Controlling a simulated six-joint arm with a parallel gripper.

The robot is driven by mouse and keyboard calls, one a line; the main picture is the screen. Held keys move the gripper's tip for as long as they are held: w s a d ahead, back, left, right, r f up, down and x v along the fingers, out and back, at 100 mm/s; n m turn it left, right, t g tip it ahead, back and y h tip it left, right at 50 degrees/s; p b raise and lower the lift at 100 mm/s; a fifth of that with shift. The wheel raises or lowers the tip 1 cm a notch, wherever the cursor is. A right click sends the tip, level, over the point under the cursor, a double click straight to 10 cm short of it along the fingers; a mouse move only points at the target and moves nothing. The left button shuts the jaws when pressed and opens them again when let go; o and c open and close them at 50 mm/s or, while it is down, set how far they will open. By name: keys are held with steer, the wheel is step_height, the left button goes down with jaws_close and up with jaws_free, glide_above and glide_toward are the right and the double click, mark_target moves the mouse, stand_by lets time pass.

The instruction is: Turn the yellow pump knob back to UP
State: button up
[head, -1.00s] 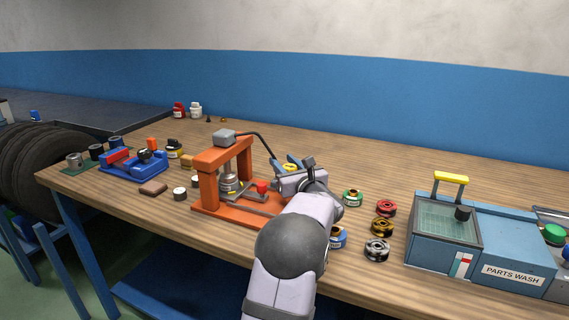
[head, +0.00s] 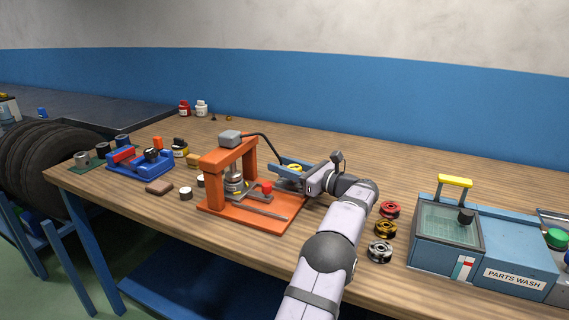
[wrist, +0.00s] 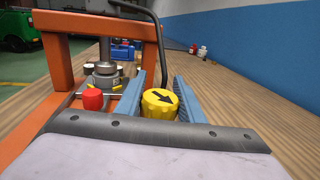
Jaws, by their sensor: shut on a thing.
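The yellow pump knob (wrist: 159,103) sits between the two blue fingers of my gripper (wrist: 161,84) in the wrist view. My gripper is shut on it. A black arrow on the knob's top points to the lower right in that view. In the head view the knob (head: 295,168) shows as a small yellow patch between the fingers of my gripper (head: 282,165), just right of the orange press (head: 243,212). No UP mark is readable.
The press carries a red knob (wrist: 93,99) close left of my gripper, and a black hose (head: 266,139) arches over to the pump. Several spools, one red (head: 389,209), lie right of my arm. The parts washer (head: 446,255) stands further right.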

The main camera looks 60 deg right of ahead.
mark_target(301, 171)
steer(key=shift+a+n+y+p, duration=0.3)
steer(key=shift+n+y, duration=0.2)
steer(key=shift+y, duration=0.3)
steer(key=o, duration=1.1)
steer(key=shift+c, duration=0.2)
steer(key=shift+d, duration=0.1)
steer(key=shift+s, duration=0.1)
steer(key=shift+s+a+b, duration=0.2)
steer(key=shift+s, duration=1.55)
steer(key=shift+s+a+b, duration=0.15)
steer(key=shift+s+a, duration=0.05)
steer(key=shift+s, duration=1.55)
